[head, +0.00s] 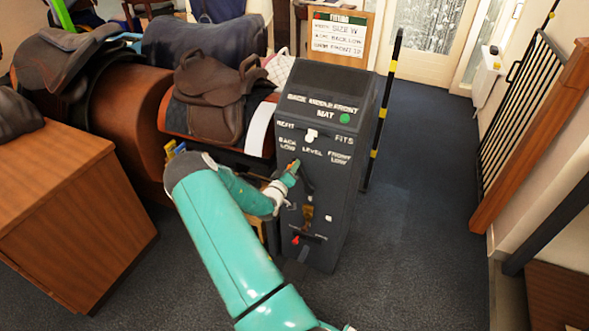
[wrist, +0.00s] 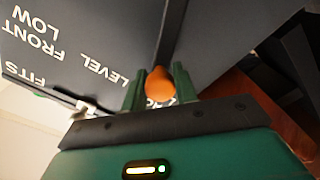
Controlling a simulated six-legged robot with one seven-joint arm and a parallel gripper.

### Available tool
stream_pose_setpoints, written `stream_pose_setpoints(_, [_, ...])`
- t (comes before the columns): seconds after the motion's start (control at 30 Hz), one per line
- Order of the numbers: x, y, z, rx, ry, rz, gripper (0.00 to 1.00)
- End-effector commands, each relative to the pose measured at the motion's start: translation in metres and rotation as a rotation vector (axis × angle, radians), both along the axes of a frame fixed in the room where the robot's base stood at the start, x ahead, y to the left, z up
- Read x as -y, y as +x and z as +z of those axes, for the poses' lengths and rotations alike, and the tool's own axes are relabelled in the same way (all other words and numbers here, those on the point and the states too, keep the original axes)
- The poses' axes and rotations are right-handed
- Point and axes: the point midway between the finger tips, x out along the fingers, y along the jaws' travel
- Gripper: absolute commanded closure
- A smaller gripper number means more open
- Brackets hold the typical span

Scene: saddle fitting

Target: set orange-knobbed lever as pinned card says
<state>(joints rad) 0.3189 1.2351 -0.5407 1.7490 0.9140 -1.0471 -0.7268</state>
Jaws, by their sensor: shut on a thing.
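The lever's orange knob (wrist: 160,84) is between the two fingers of my gripper (wrist: 160,88) in the wrist view, and the gripper is shut on it. In the head view my gripper (head: 290,174) is at the left of the dark console (head: 335,100), below the BACK LOW label (head: 287,144); LEVEL and FRONT LOW stand to its right. My gripper hides most of the knob there. In the wrist view, partly covered white letters show behind the knob. The pinned card (head: 340,38) at the back has small lines; one seems to read BACK LOW.
The console also has a white switch (head: 312,135) between REFIT and FITS, a green light (head: 345,118) and a red-knobbed control (head: 296,240) low down. Saddles on stands (head: 125,110) crowd the left. A striped pole (head: 383,110) stands right of the console; carpet beyond is clear.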

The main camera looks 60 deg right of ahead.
Motion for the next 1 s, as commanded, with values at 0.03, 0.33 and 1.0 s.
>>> stream_pose_setpoints(0.03, [-0.001,0.002,-0.001,-0.005,0.0,0.003,1.0])
stream_pose_setpoints(0.33, [-0.001,0.003,-0.001,-0.008,0.001,0.005,1.0])
stream_pose_setpoints(1.0, [-0.022,-0.001,-0.001,-0.008,0.003,0.003,0.51])
